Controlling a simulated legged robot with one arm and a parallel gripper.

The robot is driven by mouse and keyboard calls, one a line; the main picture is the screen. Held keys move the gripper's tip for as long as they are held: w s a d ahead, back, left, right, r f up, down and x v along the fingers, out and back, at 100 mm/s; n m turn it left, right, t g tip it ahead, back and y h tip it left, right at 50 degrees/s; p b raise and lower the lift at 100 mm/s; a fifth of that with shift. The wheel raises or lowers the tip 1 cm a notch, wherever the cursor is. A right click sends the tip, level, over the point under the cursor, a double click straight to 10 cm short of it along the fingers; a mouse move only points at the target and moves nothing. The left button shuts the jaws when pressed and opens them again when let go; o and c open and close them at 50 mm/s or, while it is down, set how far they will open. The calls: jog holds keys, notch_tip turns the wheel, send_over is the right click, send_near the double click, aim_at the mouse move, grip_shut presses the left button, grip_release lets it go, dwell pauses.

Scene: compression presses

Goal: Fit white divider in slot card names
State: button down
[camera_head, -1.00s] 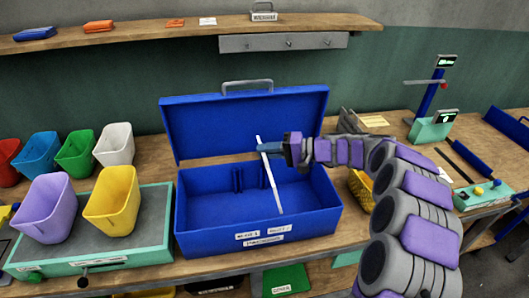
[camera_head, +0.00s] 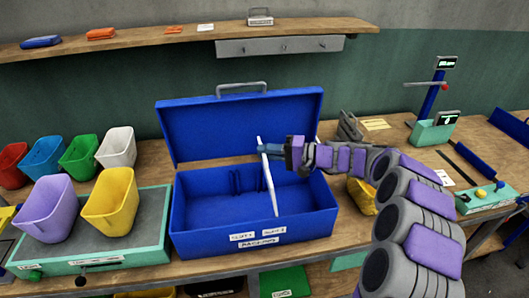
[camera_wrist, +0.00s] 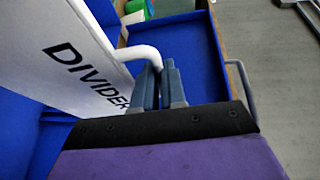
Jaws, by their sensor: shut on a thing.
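The white divider (camera_head: 269,184) stands nearly upright, edge-on and slightly tilted, inside the open blue box (camera_head: 190,222). In the wrist view the divider (camera_wrist: 62,32) shows the printed word DIVIDER and a bent white handle. My gripper (camera_head: 268,149) is shut on the divider near its top; its fingers (camera_wrist: 160,85) close on the handle in the wrist view. Paired slot rails (camera_head: 236,182) show on the box's back wall, left of the divider. Label cards (camera_head: 258,240) are on the box front, too small to read surely. The divider's lower contact with the box is unclear.
The raised lid (camera_head: 240,125) stands behind the box. A green-edged tray (camera_head: 150,250) with purple (camera_head: 47,208) and yellow (camera_head: 110,203) bins is at left, more bins behind. A shelf (camera_head: 200,33) runs above.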

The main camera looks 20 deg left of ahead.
jog(key=shift+a+f, duration=0.15)
jog(key=shift+a, duration=0.4)
jog(key=shift+a+f, duration=0.15)
jog(key=shift+a, duration=0.35)
jog(key=shift+w+d+r+m+y+b, duration=0.2)
jog(key=shift+d+m+y+b, duration=0.15)
jog(key=shift+d+y, duration=0.2)
jog(key=shift+a+f, duration=0.15)
jog(key=shift+a, duration=0.4)
jog(key=shift+w+d+y, duration=0.1)
jog(key=shift+d+y, duration=0.25)
jog(key=shift+d, duration=0.45)
jog(key=shift+g, duration=0.3)
jog(key=shift+a+f, duration=0.1)
jog(key=shift+a, duration=0.2)
jog(key=shift+d+f, duration=0.15)
jog(key=shift+f, duration=0.55)
